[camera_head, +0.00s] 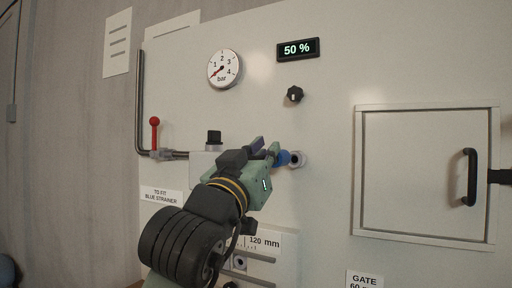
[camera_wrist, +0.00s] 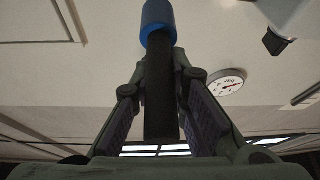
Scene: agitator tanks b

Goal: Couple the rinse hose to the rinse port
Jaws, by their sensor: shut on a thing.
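The rinse hose shows in the wrist view as a black length (camera_wrist: 160,95) between my fingers, with a blue coupling end (camera_wrist: 158,18) beyond the fingertips. In the head view the blue end (camera_head: 283,158) sticks out past my gripper (camera_head: 271,152), which is shut on the hose. A round metallic port with a dark centre (camera_head: 298,159), probably the rinse port, is on the panel just right of the blue end. I cannot tell whether they touch. The port is not visible in the wrist view.
A black knob (camera_head: 294,94), a 50 % display (camera_head: 298,49) and a bar gauge (camera_head: 224,69) are above. A pipe with a red-handled valve (camera_head: 155,134) is at left. A closed hatch (camera_head: 428,175) with a black handle is at right. A 120 mm scale (camera_head: 263,242) is below.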

